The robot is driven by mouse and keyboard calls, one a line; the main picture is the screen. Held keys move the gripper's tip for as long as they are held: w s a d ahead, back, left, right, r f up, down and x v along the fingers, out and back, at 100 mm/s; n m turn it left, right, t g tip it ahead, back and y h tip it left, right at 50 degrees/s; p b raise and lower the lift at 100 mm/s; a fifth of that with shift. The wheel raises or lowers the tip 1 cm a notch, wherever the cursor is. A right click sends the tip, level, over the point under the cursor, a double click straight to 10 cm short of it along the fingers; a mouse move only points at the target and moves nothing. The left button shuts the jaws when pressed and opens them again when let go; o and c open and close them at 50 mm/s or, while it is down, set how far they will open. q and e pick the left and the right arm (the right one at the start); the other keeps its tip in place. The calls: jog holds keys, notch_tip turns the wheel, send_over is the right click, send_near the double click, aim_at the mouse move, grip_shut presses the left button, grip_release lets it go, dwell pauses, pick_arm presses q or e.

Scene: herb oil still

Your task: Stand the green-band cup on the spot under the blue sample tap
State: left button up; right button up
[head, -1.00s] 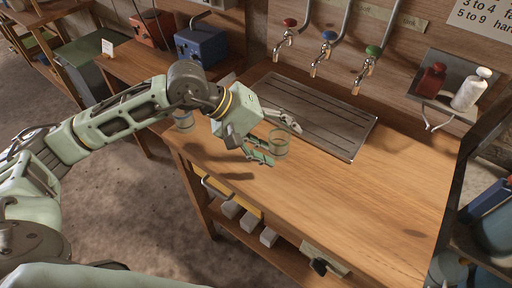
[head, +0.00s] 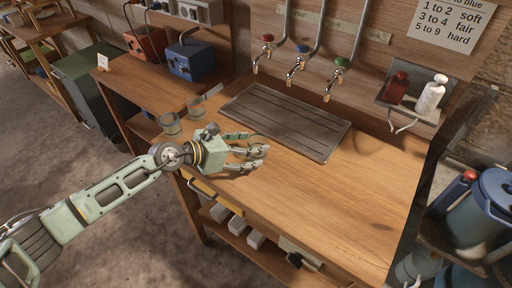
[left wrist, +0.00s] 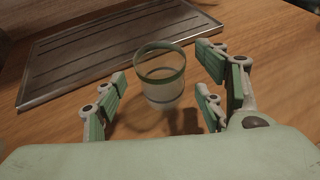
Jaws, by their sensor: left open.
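The green-band cup (left wrist: 160,78) is clear glass with a green band at its rim. It stands upright on the wooden counter, in front of the drip tray (left wrist: 75,55). My left gripper (head: 257,151) is open, with its fingers to either side of the cup in the left wrist view and a visible gap on each side. In the head view the fingers mostly hide the cup (head: 257,140). The blue sample tap (head: 298,58) hangs on the wall above the tray, between the red tap (head: 265,52) and the green tap (head: 336,78). My right gripper is not in view.
Two other glass cups (head: 170,124) (head: 196,108) stand left of my gripper. A blue box (head: 195,60) stands at the back left. A wall shelf (head: 412,98) with red and white bottles is at right. The counter right of my gripper is clear.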

pick_arm(q)
jog(key=x, duration=0.3)
jog(key=shift+d, duration=0.25)
jog(key=shift+c, duration=0.2)
jog(key=c, duration=1.3)
